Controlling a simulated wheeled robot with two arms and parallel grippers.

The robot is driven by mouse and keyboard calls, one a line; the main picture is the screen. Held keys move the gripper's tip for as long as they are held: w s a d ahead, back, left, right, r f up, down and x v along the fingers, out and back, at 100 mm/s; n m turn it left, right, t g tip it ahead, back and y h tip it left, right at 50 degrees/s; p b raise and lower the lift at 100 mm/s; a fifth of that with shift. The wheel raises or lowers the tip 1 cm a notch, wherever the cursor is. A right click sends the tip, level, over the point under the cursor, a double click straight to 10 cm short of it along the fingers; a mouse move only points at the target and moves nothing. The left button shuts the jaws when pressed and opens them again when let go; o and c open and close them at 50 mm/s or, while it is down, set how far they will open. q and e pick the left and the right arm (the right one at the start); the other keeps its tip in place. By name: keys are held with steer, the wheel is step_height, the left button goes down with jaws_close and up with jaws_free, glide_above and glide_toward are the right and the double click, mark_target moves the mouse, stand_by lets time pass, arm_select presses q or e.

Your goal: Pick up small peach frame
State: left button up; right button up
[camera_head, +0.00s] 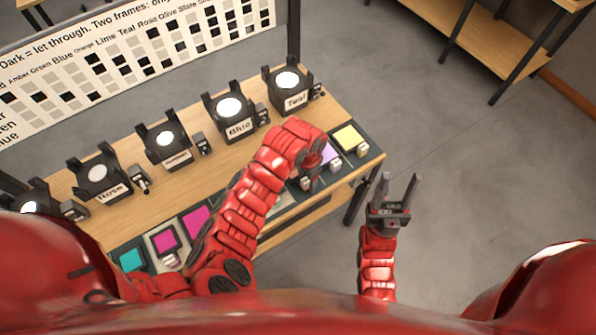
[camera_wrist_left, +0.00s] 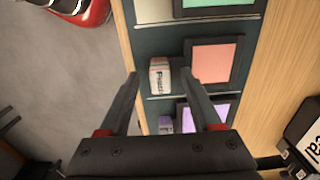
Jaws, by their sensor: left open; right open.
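In the left wrist view the peach frame (camera_wrist_left: 212,62) is a flat peach square with a dark border, lying on a dark strip of the table. A small white block (camera_wrist_left: 160,76) with a label that seems to read Peach stands at its left side. My left gripper (camera_wrist_left: 161,74) is open, its fingers apart on either side of the block in the picture; I cannot tell whether they touch. In the head view my left gripper (camera_head: 312,165) is over the table's front edge, and my arm hides the peach frame. My right gripper (camera_head: 396,190) is open and empty, off the table.
A lilac frame (camera_wrist_left: 198,112) and a green frame (camera_wrist_left: 215,3) flank the peach one. A yellow frame (camera_head: 347,137), magenta frame (camera_head: 196,221) and teal frame (camera_head: 131,260) lie along the front. Labelled lamps, such as Teal (camera_head: 294,100), stand behind.

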arm_select(q)
steer(key=shift+f, duration=0.4)
jaws_close()
steer(key=shift+r, duration=0.15)
steer(key=shift+r+b, duration=0.45)
step_height(320, 180, up, 2)
steer(key=shift+s+r+b, duration=0.1)
steer(key=shift+r+b, duration=0.05)
steer(key=shift+b, duration=0.4)
steer(key=s+d+r+p, duration=0.2)
steer(key=s+d+p, duration=0.1)
steer(key=s, duration=1.2)
step_height(320, 180, up, 15)
steer(key=p, duration=1.4)
steer(key=shift+s+d+f, duration=0.15)
steer(key=shift+s+f, duration=0.05)
